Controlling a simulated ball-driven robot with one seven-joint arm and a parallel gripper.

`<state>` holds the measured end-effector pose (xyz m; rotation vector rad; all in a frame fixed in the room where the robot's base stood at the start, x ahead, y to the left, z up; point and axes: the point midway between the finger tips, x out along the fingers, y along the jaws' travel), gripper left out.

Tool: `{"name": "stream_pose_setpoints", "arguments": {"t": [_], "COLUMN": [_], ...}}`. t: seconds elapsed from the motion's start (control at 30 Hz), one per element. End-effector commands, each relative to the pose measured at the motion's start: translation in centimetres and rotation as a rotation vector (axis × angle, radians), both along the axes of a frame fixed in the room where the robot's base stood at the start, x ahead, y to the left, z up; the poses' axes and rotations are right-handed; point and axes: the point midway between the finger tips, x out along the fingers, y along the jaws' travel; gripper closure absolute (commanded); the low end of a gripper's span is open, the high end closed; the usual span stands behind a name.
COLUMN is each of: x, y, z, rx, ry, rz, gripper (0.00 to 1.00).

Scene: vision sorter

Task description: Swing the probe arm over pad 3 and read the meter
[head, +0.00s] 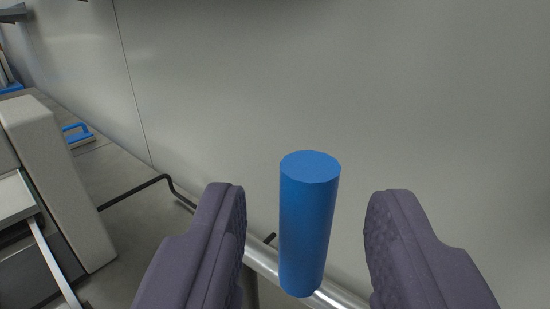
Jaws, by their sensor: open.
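A blue cylinder (307,222) stands upright between the two fingers of my gripper (304,235), with a gap on each side. It sits on a shiny metal bar (342,298) that runs low across the view and looks like an arm; whether this is the probe arm I cannot tell for sure. My gripper is open, its dark padded fingers left and right of the cylinder. No meter and no numbered pad can be made out in this view.
A pale block-shaped housing (62,180) stands at the left. A thin black bent rod (135,192) runs from it toward the metal bar. A blue-handled item (77,134) lies farther back on the grey surface. A plain grey wall (400,90) fills the background.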

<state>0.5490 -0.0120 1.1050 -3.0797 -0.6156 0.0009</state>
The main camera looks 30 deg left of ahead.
Motion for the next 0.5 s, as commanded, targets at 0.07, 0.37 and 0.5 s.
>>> {"name": "stream_pose_setpoints", "arguments": {"t": [0.07,0.37,0.5], "x": [1.2,3.0,3.0], "y": [0.5,1.2,1.2], "z": [-0.2,0.0,0.1], "rx": [0.001,0.000,-0.001], "ry": [-0.001,0.000,0.000], "rz": [0.000,-0.002,-0.002], "gripper": [0.57,0.57,0.57]}}
